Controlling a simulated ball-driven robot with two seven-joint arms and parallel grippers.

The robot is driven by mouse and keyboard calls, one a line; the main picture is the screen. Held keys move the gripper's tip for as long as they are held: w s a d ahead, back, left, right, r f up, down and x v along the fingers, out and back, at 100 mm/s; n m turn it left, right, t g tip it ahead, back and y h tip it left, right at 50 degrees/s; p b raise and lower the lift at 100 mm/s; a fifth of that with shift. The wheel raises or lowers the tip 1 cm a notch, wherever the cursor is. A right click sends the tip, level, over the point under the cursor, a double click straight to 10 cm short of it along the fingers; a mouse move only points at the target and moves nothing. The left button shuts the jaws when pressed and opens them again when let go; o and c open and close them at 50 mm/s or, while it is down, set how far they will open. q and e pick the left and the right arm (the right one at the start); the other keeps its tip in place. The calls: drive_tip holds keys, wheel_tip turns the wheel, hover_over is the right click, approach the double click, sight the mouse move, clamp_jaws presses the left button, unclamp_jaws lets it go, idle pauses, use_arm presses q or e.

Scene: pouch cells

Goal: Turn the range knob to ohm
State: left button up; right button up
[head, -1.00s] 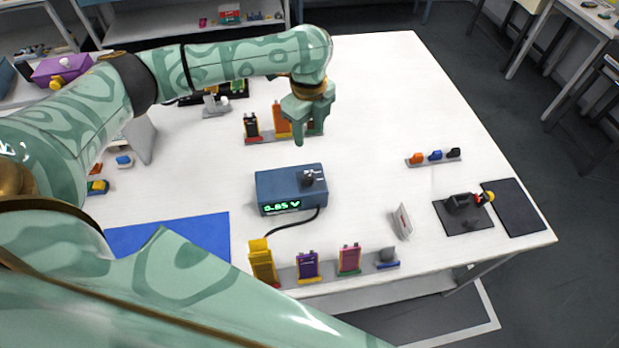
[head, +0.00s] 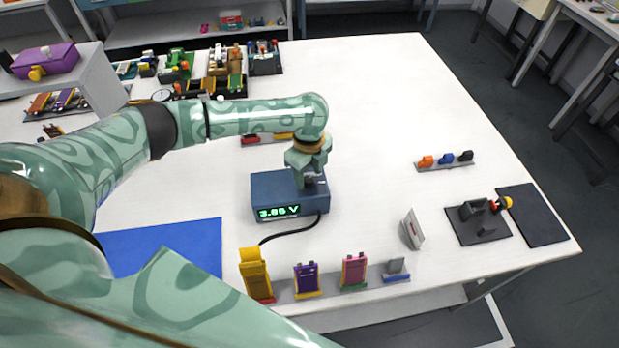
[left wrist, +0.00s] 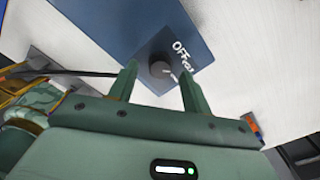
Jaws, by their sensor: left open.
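The blue meter (head: 268,189) stands on the white table, and its green display (head: 278,212) shows a reading ending in V, apparently 3.86. In the left wrist view, its dark round knob (left wrist: 160,68) sits on a dark panel with a white OFF label (left wrist: 180,47) beside it; a second label is only partly readable. My left gripper (head: 309,176) is over the meter's right part, and its fingers hide much of the knob in the head view. The left wrist view shows the gripper (left wrist: 158,72) open, one finger on each side of the knob; contact cannot be told. My right gripper is out of view.
A black cable (head: 288,231) runs from the meter toward the front rack (head: 337,286) of coloured pouch cells. A blue mat (head: 175,247) lies at left. A small tilted card (head: 412,230) and a dark fixture (head: 478,220) stand at right. The table behind the meter's right is clear.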

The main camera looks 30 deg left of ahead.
use_arm(q)
drive_tip(key=shift+f, duration=0.65)
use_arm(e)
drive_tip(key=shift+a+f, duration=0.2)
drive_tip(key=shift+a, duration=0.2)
use_arm(q)
drive_tip(key=c, duration=1)
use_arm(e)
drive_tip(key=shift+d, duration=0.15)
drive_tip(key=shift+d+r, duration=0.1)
